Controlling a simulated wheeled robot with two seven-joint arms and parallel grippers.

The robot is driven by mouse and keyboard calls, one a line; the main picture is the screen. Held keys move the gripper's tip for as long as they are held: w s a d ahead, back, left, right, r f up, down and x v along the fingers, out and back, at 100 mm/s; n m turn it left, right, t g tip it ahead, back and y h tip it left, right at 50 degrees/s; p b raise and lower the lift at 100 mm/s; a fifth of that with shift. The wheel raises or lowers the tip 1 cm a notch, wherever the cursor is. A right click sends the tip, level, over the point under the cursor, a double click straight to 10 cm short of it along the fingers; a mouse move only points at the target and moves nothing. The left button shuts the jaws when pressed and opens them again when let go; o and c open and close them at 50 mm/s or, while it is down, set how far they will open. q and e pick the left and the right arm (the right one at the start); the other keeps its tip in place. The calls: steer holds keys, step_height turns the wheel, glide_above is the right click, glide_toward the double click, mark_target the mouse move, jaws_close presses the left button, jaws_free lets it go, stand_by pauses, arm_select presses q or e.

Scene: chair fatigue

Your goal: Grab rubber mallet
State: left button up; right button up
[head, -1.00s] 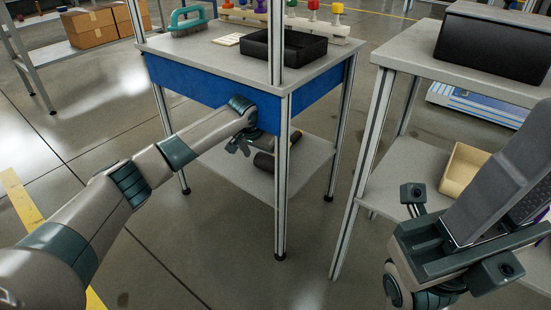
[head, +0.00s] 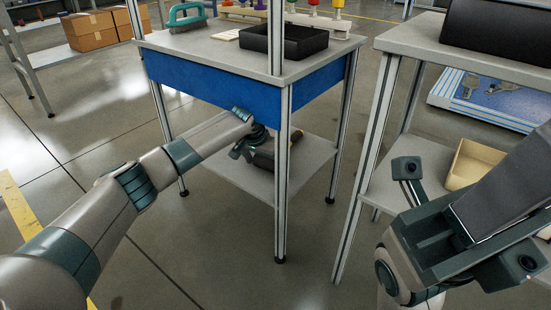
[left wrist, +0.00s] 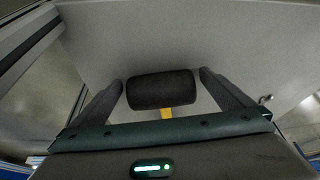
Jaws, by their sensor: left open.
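The rubber mallet (left wrist: 162,90) shows in the left wrist view as a black cylindrical head with a short piece of yellow handle. Its head lies between the two spread fingers of my left gripper (left wrist: 161,76), with a gap on each side. In the head view, the mallet (head: 264,159) lies on the lower shelf of the middle table, partly hidden by the front post. My left gripper (head: 243,148) is open beside it, under the blue apron.
The middle table's post (head: 282,170) stands close to my left gripper. The lower shelf (head: 310,165) is bare on the right. A tan bin (head: 473,163) is on the right table's shelf.

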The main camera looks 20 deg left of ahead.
arm_select(q)
steer(key=c, duration=1.5)
steer(key=shift+r, duration=0.15)
steer(key=shift+c, duration=0.2)
